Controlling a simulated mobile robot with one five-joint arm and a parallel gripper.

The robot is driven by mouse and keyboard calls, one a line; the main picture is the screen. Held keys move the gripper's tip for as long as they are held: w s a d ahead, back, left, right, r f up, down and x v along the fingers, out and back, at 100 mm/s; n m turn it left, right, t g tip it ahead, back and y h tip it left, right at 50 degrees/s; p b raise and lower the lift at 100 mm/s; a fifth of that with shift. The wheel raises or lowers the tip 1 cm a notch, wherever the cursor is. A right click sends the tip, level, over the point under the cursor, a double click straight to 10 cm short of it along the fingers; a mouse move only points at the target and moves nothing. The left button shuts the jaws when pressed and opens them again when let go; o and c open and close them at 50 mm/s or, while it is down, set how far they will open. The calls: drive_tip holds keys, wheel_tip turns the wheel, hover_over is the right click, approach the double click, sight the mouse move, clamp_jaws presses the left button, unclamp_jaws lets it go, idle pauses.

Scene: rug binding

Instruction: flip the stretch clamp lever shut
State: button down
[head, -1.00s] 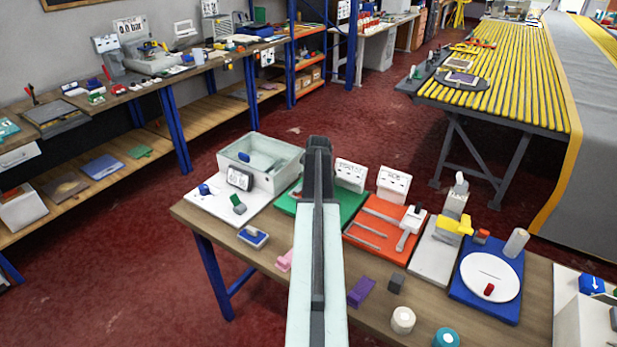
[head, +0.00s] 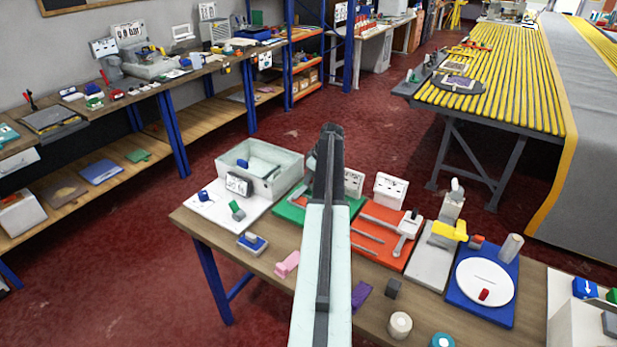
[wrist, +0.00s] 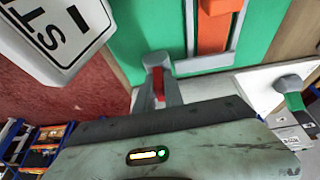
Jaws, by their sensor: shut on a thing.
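The stretch station is a green board (head: 288,210) on the near wooden table, partly hidden behind my arm in the head view. The green board (wrist: 140,30) and an orange piece (wrist: 216,30) on it fill the top of the wrist view. My gripper (wrist: 158,88) shows there as two grey fingers shut on a narrow red part (wrist: 158,84), which looks like the clamp lever. A grey block (wrist: 155,60) sits at the fingertips. The lever's pivot and how far it is turned cannot be made out. In the head view my arm hides the gripper and the lever.
A white sign (wrist: 50,38) with black letters stands close at upper left in the wrist view. On the table, a pale bin (head: 285,178) stands left of my arm. An orange-red board (head: 372,247) and a blue board (head: 500,312) lie to the right.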

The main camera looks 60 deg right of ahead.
drive_tip(key=d+y, duration=0.1)
drive_tip(key=d+y+b, duration=0.1)
drive_tip(key=y, duration=0.1)
drive_tip(key=shift+f+m+y, duration=0.2)
drive_tip(key=shift+m+y, duration=0.1)
drive_tip(key=shift+m, duration=0.1)
drive_tip(key=shift+y+b, duration=0.7)
drive_tip(key=shift+b, duration=0.1)
drive_tip(key=c, duration=1.4)
unclamp_jaws()
drive_tip(key=shift+c, duration=0.2)
